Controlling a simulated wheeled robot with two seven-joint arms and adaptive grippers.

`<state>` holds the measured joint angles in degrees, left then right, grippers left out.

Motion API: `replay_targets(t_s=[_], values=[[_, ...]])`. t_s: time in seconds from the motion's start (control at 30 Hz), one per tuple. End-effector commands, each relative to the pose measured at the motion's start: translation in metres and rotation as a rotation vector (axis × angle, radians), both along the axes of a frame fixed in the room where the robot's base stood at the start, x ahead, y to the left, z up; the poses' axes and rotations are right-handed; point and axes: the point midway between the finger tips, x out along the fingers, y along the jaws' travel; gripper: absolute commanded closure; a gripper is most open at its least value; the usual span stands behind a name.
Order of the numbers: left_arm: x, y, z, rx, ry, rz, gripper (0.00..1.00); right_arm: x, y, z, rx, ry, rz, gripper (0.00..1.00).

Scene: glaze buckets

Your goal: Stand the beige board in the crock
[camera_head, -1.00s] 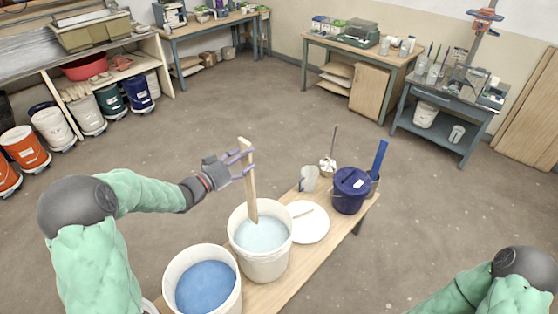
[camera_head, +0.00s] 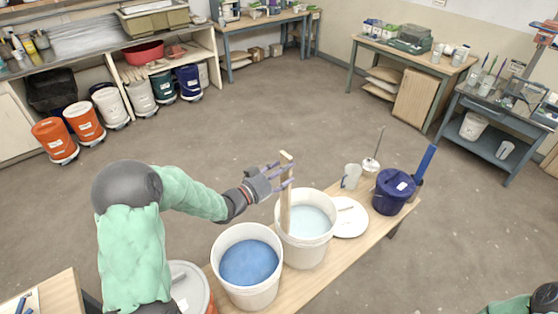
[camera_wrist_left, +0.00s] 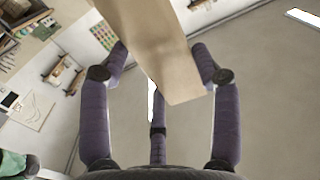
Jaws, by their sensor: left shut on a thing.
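The beige board (camera_head: 286,211) is upright in my left gripper (camera_head: 282,177), which is shut on it near its top. In the head view its lower part overlaps the left side of the white bucket of pale blue glaze (camera_head: 316,222). I cannot tell whether its lower end is in the glaze. The left wrist view shows the board (camera_wrist_left: 158,50) between the purple fingers. A dark blue crock (camera_head: 415,190) with a blue board (camera_head: 426,163) standing in it is at the bench's right end, partly hidden by a lidded navy bucket. My right gripper is out of view.
The wooden bench (camera_head: 345,254) also holds a bucket of darker blue glaze (camera_head: 248,264), a white lid (camera_head: 350,218), a clear jug (camera_head: 350,177), a small pot with a tool (camera_head: 371,165) and the navy bucket (camera_head: 392,194). The floor behind is open.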

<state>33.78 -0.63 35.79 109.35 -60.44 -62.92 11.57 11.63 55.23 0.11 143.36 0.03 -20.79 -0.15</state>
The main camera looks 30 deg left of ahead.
Motion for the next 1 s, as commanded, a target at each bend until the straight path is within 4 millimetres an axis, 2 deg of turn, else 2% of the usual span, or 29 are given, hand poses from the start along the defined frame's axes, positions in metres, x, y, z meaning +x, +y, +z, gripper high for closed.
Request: replay_targets(t_s=[0.17, 0.57, 0.7, 1.0], values=[[-0.016, -0.023, -0.028, -0.003, 0.004, 0.048, 0.83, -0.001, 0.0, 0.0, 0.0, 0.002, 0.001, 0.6], [-0.065, -0.094, -0.118, 0.001, 0.008, 0.208, 0.83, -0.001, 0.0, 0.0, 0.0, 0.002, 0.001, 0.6], [-0.076, -0.111, -0.139, 0.002, 0.005, 0.249, 0.83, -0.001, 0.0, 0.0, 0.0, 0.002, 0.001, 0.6], [-0.093, -0.136, -0.17, 0.002, 0.002, 0.309, 0.83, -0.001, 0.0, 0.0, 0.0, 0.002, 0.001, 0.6]])
